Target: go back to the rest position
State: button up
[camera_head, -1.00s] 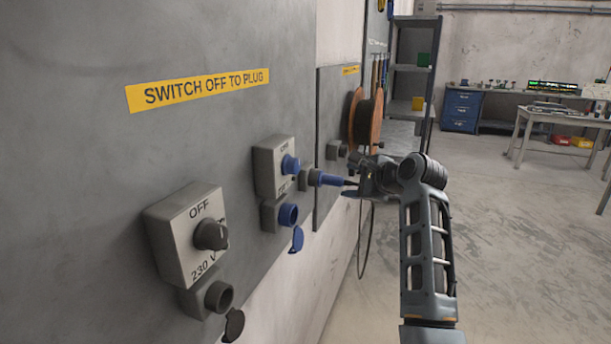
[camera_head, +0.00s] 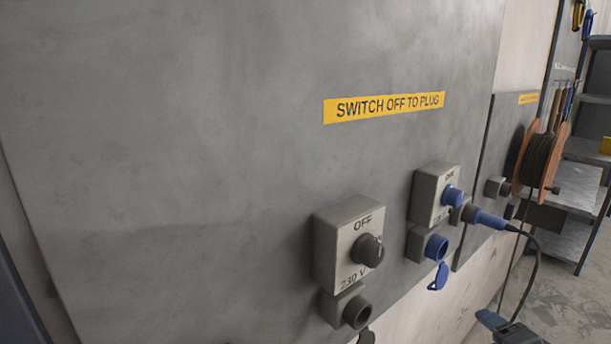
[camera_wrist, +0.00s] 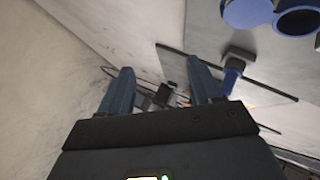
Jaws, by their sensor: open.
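My gripper (camera_wrist: 160,88) is open and empty in the wrist view, with its two blue fingers apart. In the head view only part of my gripper (camera_head: 492,320) shows at the lower right edge, below the blue plug (camera_head: 487,218) and apart from it. The blue plug sits in a grey holder (camera_head: 463,213) on the wall, its black cable hanging down. The plug also shows in the wrist view (camera_wrist: 232,76), to the right of the fingers. Most of my arm is out of the head view.
A grey switch box (camera_head: 348,247) marked OFF and a blue-knobbed switch box (camera_head: 434,197) stick out from the wall panel. A blue socket (camera_head: 436,247) has its lid hanging open. A cable reel (camera_head: 540,160) and shelving (camera_head: 590,150) stand at the right.

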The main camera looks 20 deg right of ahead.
jog(key=s+a+f+n+y, duration=0.1)
jog(key=s+a+f+n, duration=0.2)
jog(key=s+a+n, duration=0.45)
jog(key=s+a+r+n+t+y, duration=0.1)
jog(key=s+a+r+n, duration=0.3)
jog(key=s+a, duration=0.4)
jog(key=s+a+r+n+t+y, duration=0.1)
jog(key=s+a+r+n+y, duration=0.2)
jog(key=s+a+n, duration=0.3)
jog(key=s+a+r, duration=0.1)
jog(key=s+a, duration=0.2)
jog(key=s, duration=0.4)
jog(key=shift+s+a+n+t, duration=0.2)
jog(key=shift+n+t, duration=0.1)
jog(key=shift+n, duration=0.05)
jog(key=shift+c, duration=0.3)
